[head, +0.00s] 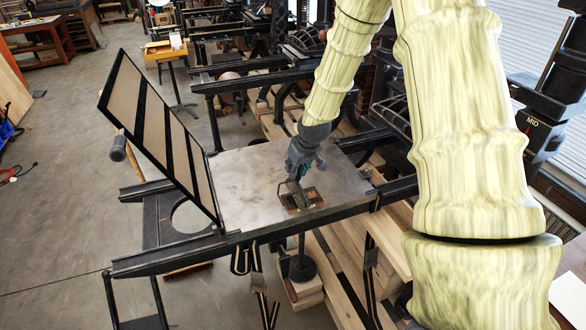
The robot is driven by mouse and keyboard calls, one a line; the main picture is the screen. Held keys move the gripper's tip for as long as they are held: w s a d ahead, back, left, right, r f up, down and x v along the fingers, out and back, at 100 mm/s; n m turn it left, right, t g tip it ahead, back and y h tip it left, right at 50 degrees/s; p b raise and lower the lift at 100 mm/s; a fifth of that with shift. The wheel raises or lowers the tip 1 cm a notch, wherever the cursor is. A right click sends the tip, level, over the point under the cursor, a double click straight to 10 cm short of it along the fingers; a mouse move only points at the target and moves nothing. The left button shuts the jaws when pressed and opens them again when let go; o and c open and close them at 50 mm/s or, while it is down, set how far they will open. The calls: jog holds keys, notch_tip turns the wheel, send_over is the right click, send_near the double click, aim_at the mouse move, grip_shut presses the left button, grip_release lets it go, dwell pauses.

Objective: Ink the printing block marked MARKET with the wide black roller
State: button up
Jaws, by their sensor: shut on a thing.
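My gripper (295,180) points down over the flat metal press bed (245,185). It is shut on a small dark tool, which looks like the wide black roller (290,197). The roller is low over a small brown printing block (315,196) on the front right part of the bed, overlapping its left part in the head view. I cannot tell whether the roller touches the block. The block's lettering is too small to read, and the gripper and roller hide part of it.
The press's hinged frame (165,135) stands open and tilted at the bed's left. Black rails (150,262) run along the bed's front. A dark post marked MID (535,130) stands at right. Much of the bed left of the block is bare.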

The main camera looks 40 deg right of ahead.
jog(key=shift+s+d+p, duration=0.75)
jog(key=shift+d+p, duration=0.2)
jog(key=shift+d, duration=2.3)
jog(key=shift+w+a, duration=0.25)
jog(key=shift+a, duration=0.9)
jog(key=shift+w+a, duration=0.3)
jog(key=shift+a, duration=0.8)
jog(key=shift+w+a, duration=0.25)
jog(key=shift+a, duration=1)
jog(key=shift+w+a+b, duration=0.15)
jog(key=shift+w+a, duration=0.05)
jog(key=shift+a, duration=0.55)
jog(key=shift+w+a+b, duration=0.15)
jog(key=shift+a, duration=0.6)
jog(key=shift+r, duration=0.15)
jog(key=shift+r+p, duration=1.05)
jog(key=shift+r, duration=1.35)
jog(key=shift+f, duration=0.15)
